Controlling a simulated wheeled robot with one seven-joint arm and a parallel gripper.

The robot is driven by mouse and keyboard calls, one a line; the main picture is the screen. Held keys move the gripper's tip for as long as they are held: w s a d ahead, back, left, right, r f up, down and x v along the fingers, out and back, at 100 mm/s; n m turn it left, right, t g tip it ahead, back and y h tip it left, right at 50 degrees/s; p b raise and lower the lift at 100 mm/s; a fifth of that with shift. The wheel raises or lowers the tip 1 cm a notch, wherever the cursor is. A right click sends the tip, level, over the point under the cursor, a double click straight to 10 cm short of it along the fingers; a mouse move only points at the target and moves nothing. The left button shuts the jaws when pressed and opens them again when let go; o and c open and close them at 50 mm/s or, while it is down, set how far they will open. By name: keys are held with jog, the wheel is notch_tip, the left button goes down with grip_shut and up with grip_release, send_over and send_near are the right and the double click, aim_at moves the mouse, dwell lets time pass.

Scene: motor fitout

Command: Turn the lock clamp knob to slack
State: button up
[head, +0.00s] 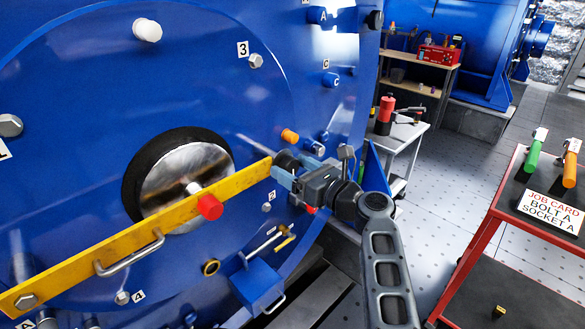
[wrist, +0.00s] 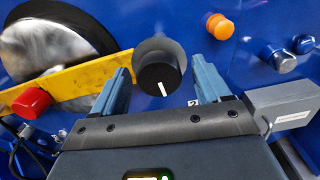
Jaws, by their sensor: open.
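A round black knob (wrist: 157,80) with a white pointer line, which looks like the lock clamp knob, sits on the blue machine face by the right end of the yellow bar (wrist: 65,85). In the wrist view its line points down, tilted slightly. In the head view the knob (head: 286,159) is partly hidden by my gripper (head: 291,170). My gripper is open. In the wrist view its blue-grey fingers (wrist: 162,88) stand on the left and right of the knob, with gaps visible on both sides. I cannot tell how deep the fingertips reach.
The yellow bar (head: 120,239) crosses a steel disc (head: 187,180) and carries a red knob (head: 210,207). An orange cap (head: 290,136) and blue fittings sit close above and right of my gripper. A red cart (head: 548,204) stands on the right. Floor between is clear.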

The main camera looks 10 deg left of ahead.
jog(key=shift+w+a, duration=0.2)
jog(key=shift+a, duration=0.1)
jog(key=shift+c, duration=0.4)
jog(key=c, duration=0.9)
jog(key=shift+c, duration=0.2)
